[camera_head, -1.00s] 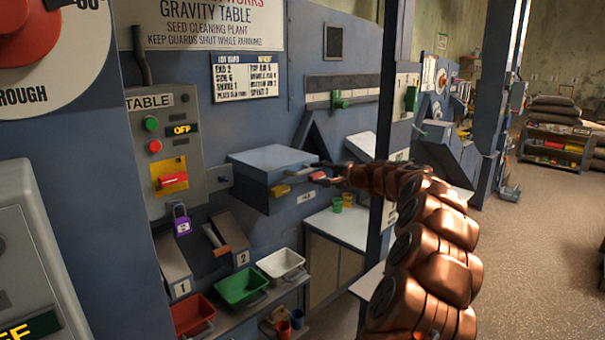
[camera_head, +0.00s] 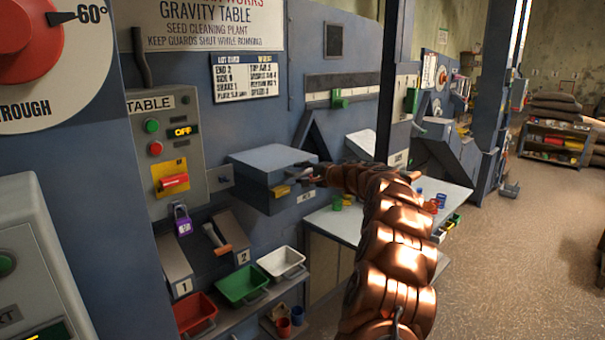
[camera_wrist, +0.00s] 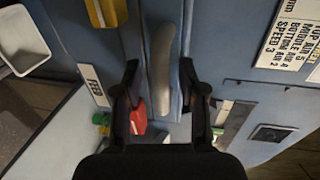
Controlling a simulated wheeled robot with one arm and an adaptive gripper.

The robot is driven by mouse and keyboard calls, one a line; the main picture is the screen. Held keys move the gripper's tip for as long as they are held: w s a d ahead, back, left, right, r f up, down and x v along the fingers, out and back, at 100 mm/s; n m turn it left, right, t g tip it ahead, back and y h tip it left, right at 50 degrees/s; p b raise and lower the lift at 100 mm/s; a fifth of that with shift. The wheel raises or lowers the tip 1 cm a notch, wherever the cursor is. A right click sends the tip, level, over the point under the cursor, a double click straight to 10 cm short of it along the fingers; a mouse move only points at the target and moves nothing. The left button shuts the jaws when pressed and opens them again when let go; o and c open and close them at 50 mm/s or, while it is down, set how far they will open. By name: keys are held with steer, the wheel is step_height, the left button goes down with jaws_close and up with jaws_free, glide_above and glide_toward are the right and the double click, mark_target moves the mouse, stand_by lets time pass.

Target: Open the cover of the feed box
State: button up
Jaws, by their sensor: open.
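The feed box (camera_head: 262,192) is a blue-grey box on the machine's wall, and its flat cover (camera_head: 270,158) lies shut on top. A yellow latch (camera_head: 280,191) is on its front; it also shows in the wrist view (camera_wrist: 106,12). In the wrist view a grey bar handle (camera_wrist: 162,70) runs between the fingers of my gripper (camera_wrist: 160,82), which is open with a finger on each side. I cannot tell whether either finger touches it. A red part (camera_wrist: 138,120) shows beside the left finger. In the head view my gripper (camera_head: 303,171) is at the box's right front and hides part of it.
A control panel (camera_head: 170,150) with a purple padlock (camera_head: 182,221) is left of the box. Red, green (camera_head: 242,284) and white trays sit on a shelf below. A pale counter (camera_head: 335,226) with cups is beneath my arm. Open floor lies to the right.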

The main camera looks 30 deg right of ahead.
jaws_close()
stand_by(0.6)
